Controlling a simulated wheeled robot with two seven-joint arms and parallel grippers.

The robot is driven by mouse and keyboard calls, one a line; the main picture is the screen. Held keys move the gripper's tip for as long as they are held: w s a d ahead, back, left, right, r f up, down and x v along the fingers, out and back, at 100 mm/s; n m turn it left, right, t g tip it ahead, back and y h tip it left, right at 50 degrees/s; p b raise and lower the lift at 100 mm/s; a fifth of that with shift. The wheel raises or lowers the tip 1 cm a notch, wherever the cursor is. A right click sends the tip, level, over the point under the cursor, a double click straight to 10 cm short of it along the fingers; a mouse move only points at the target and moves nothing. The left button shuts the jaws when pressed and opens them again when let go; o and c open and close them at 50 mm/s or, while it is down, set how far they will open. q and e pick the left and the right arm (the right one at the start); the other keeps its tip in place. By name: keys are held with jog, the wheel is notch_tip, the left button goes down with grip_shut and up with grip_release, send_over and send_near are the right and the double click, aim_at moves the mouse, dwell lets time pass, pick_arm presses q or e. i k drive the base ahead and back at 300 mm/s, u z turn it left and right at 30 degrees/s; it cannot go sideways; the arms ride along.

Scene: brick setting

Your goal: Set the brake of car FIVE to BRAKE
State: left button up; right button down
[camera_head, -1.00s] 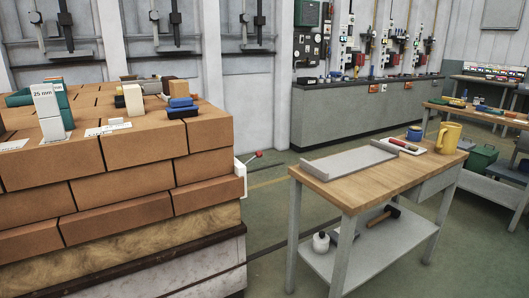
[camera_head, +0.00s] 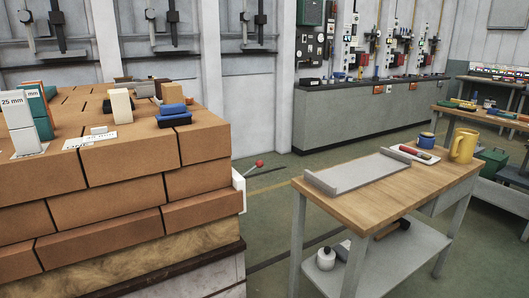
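A car stacked with large orange-brown bricks (camera_head: 115,205) fills the left of the head view. A small lever with a red knob (camera_head: 259,163) sticks out to the right from a white bracket (camera_head: 239,187) on the car's right end. I take this for the brake lever; no BRAKE marking is readable. A white label card (camera_head: 90,141) lies on top of the bricks, its large text only partly readable, so I cannot confirm the car's number. Neither of my grippers is in view.
Small blocks (camera_head: 173,115) lie on the bricks. Green floor (camera_head: 268,215) shows between car and bench.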

aim_at(259, 164)
jog(key=u, duration=0.35)
jog(key=i, duration=1.7)
jog(key=u, duration=0.55)
